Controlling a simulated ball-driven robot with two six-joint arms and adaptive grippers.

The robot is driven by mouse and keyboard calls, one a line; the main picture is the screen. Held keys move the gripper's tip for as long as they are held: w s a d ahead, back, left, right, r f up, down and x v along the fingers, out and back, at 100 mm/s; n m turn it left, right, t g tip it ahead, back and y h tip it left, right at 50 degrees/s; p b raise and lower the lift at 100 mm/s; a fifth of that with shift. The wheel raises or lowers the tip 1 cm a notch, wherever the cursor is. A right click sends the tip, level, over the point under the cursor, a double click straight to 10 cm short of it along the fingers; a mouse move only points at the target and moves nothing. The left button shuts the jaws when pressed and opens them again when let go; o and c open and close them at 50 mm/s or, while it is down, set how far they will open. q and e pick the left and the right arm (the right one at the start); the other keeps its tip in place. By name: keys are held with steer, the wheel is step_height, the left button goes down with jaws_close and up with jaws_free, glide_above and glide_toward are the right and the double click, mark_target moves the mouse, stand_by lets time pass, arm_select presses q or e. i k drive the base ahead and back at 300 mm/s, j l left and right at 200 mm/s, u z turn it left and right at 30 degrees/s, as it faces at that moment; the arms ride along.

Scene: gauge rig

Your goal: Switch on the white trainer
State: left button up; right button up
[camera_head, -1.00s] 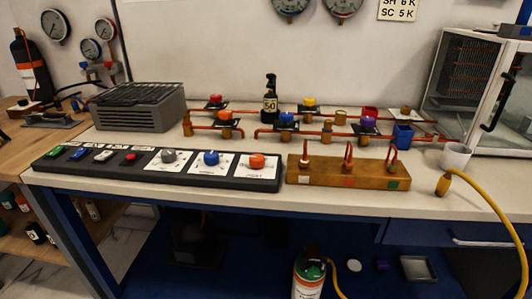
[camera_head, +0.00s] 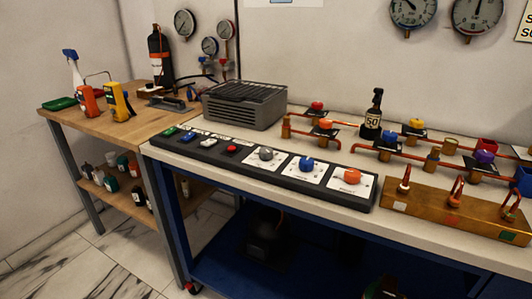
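A long black control panel (camera_head: 240,167) lies along the front edge of the white bench. On its left part sit a green switch (camera_head: 170,132), a blue switch (camera_head: 188,137), a white switch (camera_head: 208,142) and a red button (camera_head: 232,149), each with a small label behind it. The labels are too small to read, and I cannot tell whether the white switch is on or off. To the right are a grey knob (camera_head: 266,153), a blue knob (camera_head: 306,163) and an orange knob (camera_head: 352,176) on white plates. Neither of my grippers shows.
A grey finned unit (camera_head: 245,104) stands behind the panel. Copper pipes with coloured valves and a black bottle (camera_head: 372,116) are to its right. A wooden block (camera_head: 455,208) with copper loops stands at front right. A wooden table (camera_head: 118,122) with yellow and orange meters adjoins at left.

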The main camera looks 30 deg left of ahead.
mark_target(209, 142)
steer(key=u, duration=1.35)
